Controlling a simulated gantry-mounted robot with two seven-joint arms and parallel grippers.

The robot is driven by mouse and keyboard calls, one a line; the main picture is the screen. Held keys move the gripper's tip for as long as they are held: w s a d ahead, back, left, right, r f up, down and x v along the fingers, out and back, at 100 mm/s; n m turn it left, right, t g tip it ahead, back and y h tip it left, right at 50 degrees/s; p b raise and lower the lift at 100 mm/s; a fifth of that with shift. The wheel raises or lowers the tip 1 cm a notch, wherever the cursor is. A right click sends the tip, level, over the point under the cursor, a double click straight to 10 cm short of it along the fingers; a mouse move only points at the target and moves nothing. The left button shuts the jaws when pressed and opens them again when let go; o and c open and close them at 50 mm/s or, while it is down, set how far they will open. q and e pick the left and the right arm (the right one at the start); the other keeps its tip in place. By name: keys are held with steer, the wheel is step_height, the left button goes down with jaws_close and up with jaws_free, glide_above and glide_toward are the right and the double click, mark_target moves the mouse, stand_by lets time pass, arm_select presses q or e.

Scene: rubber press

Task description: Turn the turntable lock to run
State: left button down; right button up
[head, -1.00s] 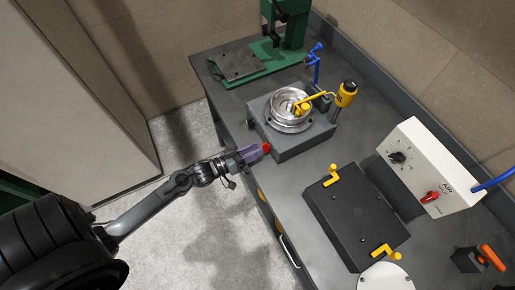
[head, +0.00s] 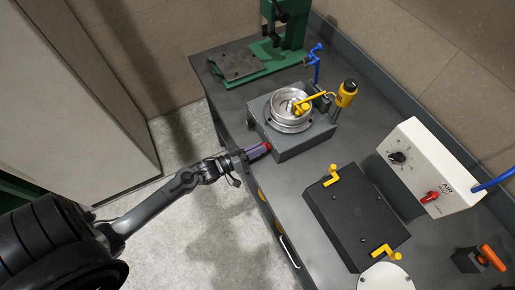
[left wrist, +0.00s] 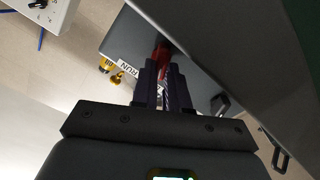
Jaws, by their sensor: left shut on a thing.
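The turntable (head: 290,107) is a silver round dish on a grey block (head: 296,143) on the bench. The red turntable lock (head: 267,147) sticks out of the block's near left side. My left gripper (head: 257,153) has reached it from the left and is shut on it. In the left wrist view the red lock (left wrist: 161,53) shows between the tips of my left gripper (left wrist: 163,72), and a white label (left wrist: 129,63) reading "RUN" is beside it. The fingers partly hide the lock. My right gripper is not in view.
A yellow arm (head: 310,102) lies over the dish. A green press (head: 287,25) stands at the back. A black box with yellow handles (head: 355,215) and a white air panel (head: 430,165) are to the right. The bench's front edge runs beside my left gripper.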

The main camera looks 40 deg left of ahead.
arm_select(q)
steer(key=shift+r+m, duration=0.1)
steer(key=shift+m, duration=0.2)
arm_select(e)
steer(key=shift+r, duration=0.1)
arm_select(q)
steer(key=shift+d+m+p, duration=0.1)
steer(key=shift+m+p, duration=0.35)
steer(key=shift+m, duration=0.45)
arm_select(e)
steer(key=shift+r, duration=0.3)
arm_select(q)
steer(key=m, duration=0.3)
steer(key=shift+d+p, duration=0.1)
steer(key=shift+p, duration=0.3)
steer(key=m, duration=0.6)
steer(key=shift+s+d+m+p, duration=0.2)
steer(key=shift+m+p, duration=0.1)
steer(key=shift+p, duration=0.1)
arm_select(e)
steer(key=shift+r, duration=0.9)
arm_select(q)
steer(key=c, duration=1.1)
jaws_free()
steer(key=shift+c, duration=0.2)
